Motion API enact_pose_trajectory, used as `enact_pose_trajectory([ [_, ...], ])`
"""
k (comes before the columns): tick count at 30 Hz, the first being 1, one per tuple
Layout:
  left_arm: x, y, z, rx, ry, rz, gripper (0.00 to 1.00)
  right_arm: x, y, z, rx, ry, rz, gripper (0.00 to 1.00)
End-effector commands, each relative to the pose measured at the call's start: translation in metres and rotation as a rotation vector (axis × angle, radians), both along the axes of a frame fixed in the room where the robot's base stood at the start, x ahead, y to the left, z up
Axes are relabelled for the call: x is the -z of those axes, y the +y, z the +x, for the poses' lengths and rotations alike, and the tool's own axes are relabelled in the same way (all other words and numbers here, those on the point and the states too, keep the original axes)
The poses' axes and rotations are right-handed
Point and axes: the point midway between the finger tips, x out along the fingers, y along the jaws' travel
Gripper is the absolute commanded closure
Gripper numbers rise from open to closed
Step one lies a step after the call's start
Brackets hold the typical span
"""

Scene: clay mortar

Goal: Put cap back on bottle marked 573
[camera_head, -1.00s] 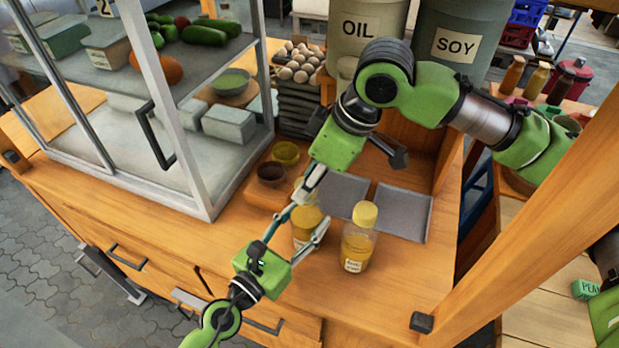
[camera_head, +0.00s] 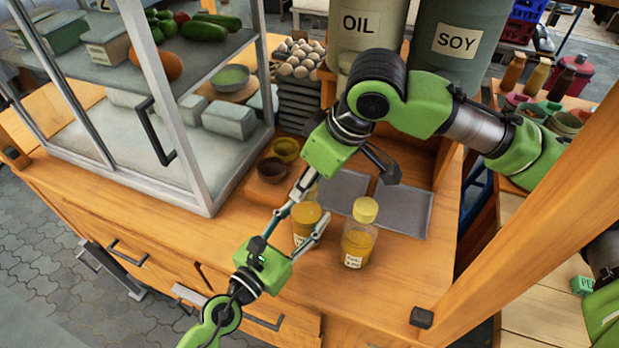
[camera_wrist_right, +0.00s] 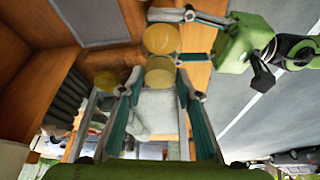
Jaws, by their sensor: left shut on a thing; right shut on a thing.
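An amber bottle (camera_head: 307,225) stands upright on the wooden counter, its label partly covered and unreadable. My left gripper (camera_head: 308,216) is shut around its body from the front left. My right gripper (camera_head: 303,190) comes down from above, just over this bottle. In the right wrist view my right gripper (camera_wrist_right: 158,88) is shut on a yellow cap (camera_wrist_right: 160,73). The round yellow bottle (camera_wrist_right: 161,39) shows beside it, between my left fingers. I cannot tell whether cap and bottle touch. A second amber bottle (camera_head: 357,245) with a yellow cap (camera_head: 365,210) stands to the right; its label is too small to read.
Two grey trays (camera_head: 404,212) lie behind the bottles. Two small bowls (camera_head: 272,169) sit to the left, near the glass case (camera_head: 185,130). A wooden post (camera_head: 530,210) rises at the right. Bare counter lies in front of the capped bottle.

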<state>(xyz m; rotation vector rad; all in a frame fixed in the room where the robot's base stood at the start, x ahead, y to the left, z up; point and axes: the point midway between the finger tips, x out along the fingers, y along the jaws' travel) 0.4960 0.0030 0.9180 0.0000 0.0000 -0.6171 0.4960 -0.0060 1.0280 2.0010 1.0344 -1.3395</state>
Motion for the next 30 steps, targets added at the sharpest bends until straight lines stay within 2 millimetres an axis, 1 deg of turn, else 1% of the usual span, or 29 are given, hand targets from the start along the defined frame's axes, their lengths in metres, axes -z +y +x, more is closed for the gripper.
enact_pose_trajectory([
  [3,0.0,0.0,0.0,0.0,0.0,0.0,1.0,0.0,0.0,0.0,0.057,-0.002,0.004,0.75],
  [11,0.0,0.0,0.0,-0.001,0.001,0.001,1.0,-0.001,0.0,0.0,0.062,-0.002,0.005,0.75],
  [12,0.0,0.0,0.0,-0.001,0.001,0.001,1.0,-0.001,0.0,0.0,0.062,-0.002,0.005,0.61],
  [13,0.0,0.0,0.0,-0.001,0.001,0.001,1.0,-0.001,0.0,0.0,0.062,-0.002,0.005,0.53],
  [14,0.0,0.0,0.0,-0.001,0.001,0.001,1.0,-0.001,0.0,0.0,0.062,-0.002,0.005,0.52],
  [24,0.0,0.0,0.0,0.0,0.0,0.0,1.0,-0.002,0.0,0.0,0.061,-0.003,0.004,0.52],
  [26,0.0,0.0,0.0,0.0,0.0,0.0,1.0,-0.005,0.0,0.0,0.061,-0.003,0.004,0.52],
  [30,0.0,0.0,0.0,0.0,0.0,0.0,1.0,-0.021,0.001,0.0,0.061,-0.006,0.006,0.52],
])
